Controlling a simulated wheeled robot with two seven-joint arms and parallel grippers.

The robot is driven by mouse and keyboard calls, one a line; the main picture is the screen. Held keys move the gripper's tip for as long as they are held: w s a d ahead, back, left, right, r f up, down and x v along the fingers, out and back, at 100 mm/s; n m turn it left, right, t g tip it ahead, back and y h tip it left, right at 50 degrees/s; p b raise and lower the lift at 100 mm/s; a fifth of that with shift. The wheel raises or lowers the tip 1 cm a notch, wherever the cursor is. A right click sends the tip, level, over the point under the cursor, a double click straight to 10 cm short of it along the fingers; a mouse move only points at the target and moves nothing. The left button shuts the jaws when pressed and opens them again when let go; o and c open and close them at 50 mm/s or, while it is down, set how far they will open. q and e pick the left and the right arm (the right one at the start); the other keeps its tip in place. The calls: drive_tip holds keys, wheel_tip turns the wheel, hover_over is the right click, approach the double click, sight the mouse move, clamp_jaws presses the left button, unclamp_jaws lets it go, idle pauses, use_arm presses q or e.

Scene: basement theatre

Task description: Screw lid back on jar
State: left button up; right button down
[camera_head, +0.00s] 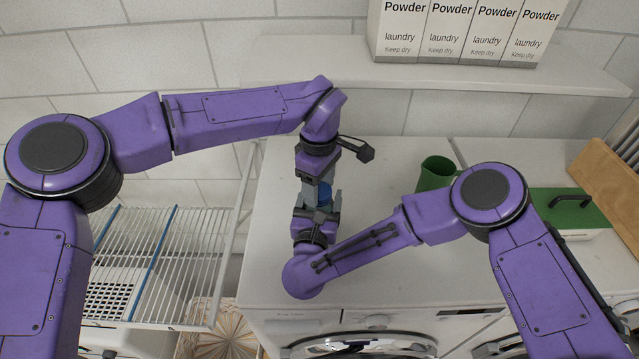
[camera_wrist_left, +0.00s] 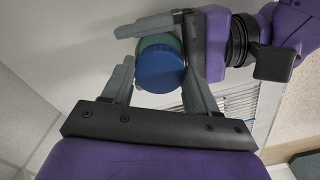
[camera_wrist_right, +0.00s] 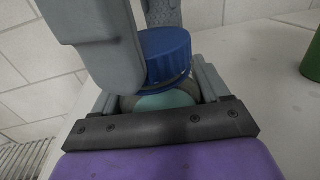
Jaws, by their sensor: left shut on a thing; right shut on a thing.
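The blue ribbed lid (camera_head: 325,194) is held between the fingers of my left gripper (camera_head: 318,185), which reaches in from above. In the left wrist view the lid (camera_wrist_left: 160,71) sits between both left fingers. The teal jar (camera_wrist_right: 165,99) is between the fingers of my right gripper (camera_wrist_right: 160,92), which comes from the front. In the right wrist view the lid (camera_wrist_right: 167,50) is right over the jar's top and looks slightly tilted. I cannot tell whether its thread is engaged. The fingers hide much of the jar.
The jar is above the white machine top (camera_head: 385,160). A green cup (camera_head: 434,174) stands to the right, with a green-topped box (camera_head: 566,207) beyond it. A shelf (camera_head: 440,80) with laundry powder boxes (camera_head: 465,30) is behind. A wire rack (camera_head: 150,260) is at left.

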use_arm(q)
drive_tip(key=m, duration=1.4)
drive_tip(key=o, duration=1)
drive_tip(key=shift+r, duration=2.3)
